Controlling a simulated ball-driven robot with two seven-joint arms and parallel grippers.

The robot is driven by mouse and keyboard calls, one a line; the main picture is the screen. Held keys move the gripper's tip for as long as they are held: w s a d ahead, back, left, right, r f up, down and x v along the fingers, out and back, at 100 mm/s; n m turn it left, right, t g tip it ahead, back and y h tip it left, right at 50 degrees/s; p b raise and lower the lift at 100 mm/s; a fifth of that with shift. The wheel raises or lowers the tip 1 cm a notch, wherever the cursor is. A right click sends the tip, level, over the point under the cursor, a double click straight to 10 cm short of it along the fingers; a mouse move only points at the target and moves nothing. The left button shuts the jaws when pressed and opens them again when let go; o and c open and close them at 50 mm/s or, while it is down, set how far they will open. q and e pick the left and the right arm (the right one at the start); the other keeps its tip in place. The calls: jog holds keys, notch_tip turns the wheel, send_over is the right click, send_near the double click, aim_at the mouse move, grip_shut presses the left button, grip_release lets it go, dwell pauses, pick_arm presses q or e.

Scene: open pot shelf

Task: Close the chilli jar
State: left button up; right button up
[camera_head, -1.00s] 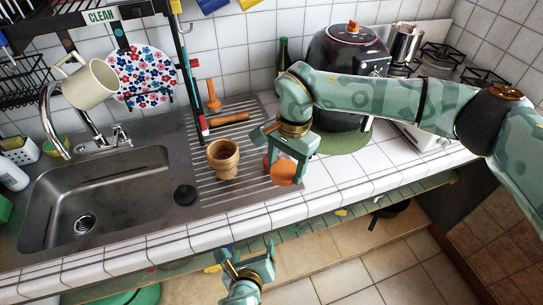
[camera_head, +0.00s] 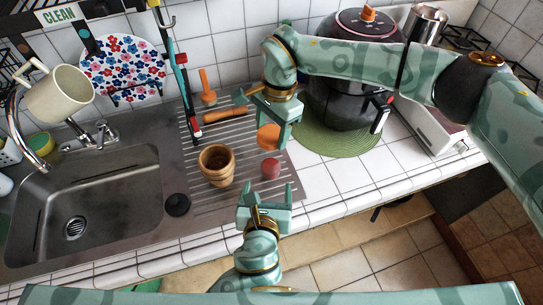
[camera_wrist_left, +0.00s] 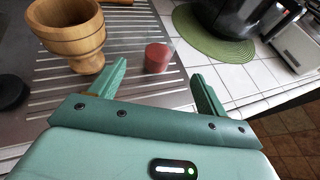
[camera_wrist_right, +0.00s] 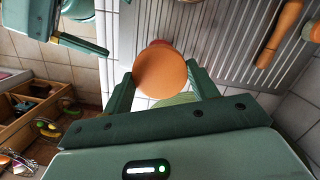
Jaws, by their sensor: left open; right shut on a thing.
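The chilli jar (camera_head: 270,168), small with dark red contents, stands upright and uncovered on the ribbed drainboard; the left wrist view also shows it (camera_wrist_left: 157,57). My right gripper (camera_head: 272,132) is shut on an orange round lid (camera_head: 268,138), held above and behind the jar, apart from it. In the right wrist view the lid (camera_wrist_right: 160,73) hides most of the jar (camera_wrist_right: 158,44). My left gripper (camera_head: 265,192) is open and empty at the counter's front edge, just in front of the jar. The jar lies ahead between its fingers in the left wrist view.
A wooden mortar (camera_head: 216,165) stands close left of the jar, with a black stopper (camera_head: 177,204) beside the sink (camera_head: 85,205). A black cooker (camera_head: 345,70) on a green mat (camera_head: 340,141) stands right. White tiles between are clear.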

aim_at(269, 169)
jog(key=shift+s+r, duration=0.1)
jog(key=shift+s, duration=0.1)
pick_arm(q)
jog(key=x, duration=1.1)
jog(key=shift+w+f, duration=0.1)
jog(key=shift+w, duration=0.25)
jog(key=c, duration=1.5)
pick_arm(e)
jog(key=shift+f, duration=2.5)
jog(key=shift+f, duration=0.1)
jog(key=shift+f, duration=0.8)
jog(key=shift+f, duration=0.55)
pick_arm(q)
grip_shut()
pick_arm(e)
jog(key=o, duration=0.9)
